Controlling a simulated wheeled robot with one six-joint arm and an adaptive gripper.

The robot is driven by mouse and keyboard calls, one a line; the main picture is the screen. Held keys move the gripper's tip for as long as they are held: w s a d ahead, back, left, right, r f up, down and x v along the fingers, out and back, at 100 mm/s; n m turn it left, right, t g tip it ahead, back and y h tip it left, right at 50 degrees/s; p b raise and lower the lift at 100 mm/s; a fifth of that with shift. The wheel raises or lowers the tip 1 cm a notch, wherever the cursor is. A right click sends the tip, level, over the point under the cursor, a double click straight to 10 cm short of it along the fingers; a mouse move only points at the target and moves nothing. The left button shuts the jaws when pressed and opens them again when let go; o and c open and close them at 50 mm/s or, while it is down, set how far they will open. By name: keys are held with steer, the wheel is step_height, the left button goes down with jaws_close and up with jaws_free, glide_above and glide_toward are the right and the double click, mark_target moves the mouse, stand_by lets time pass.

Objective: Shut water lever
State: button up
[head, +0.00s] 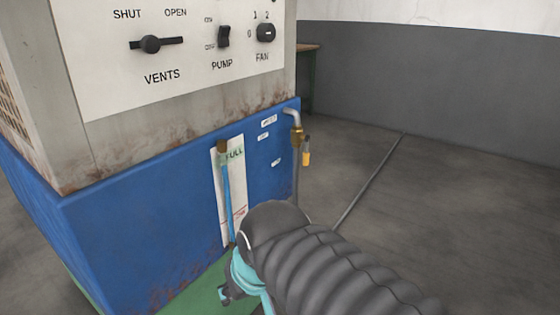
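The water lever (306,153) is a small handle with a yellow end, at a brass valve (296,134) on the pipe at the right side of the blue tank. It hangs down beside the pipe, slightly apart from it. My gripper (228,292) shows only in part at the bottom centre, as dark and teal pieces low in front of the tank. My black ribbed arm sleeve hides much of it. It is to the left of and below the lever in the picture, apart from it. Its fingers are too hidden to tell open from shut.
The blue tank (130,215) carries a grey panel (180,60) with vents, pump and fan switches. A sight tube (228,190) marked FULL is on its front. A thin pipe (370,180) runs along the floor to the right. The floor (470,210) at right is clear.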

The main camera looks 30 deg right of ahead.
steer(key=w+d+f+m+g+y+b, duration=0.1)
steer(key=w+f+m+y+b, duration=0.15)
steer(key=w+m, duration=0.35)
steer(key=m+t+b, duration=0.5)
steer(key=m+t, duration=0.8)
steer(key=m, duration=1.3)
glide_toward(308, 158)
steer(key=shift+y, duration=0.25)
steer(key=w, duration=0.3)
steer(key=w+a, duration=0.1)
steer(key=w, duration=0.2)
steer(key=w+b, duration=0.1)
steer(key=w, duration=0.2)
steer(key=shift+w+a+f, duration=0.25)
steer(key=shift+w+f, duration=0.05)
steer(key=shift+w, duration=0.05)
jaws_close()
steer(key=shift+d, duration=0.1)
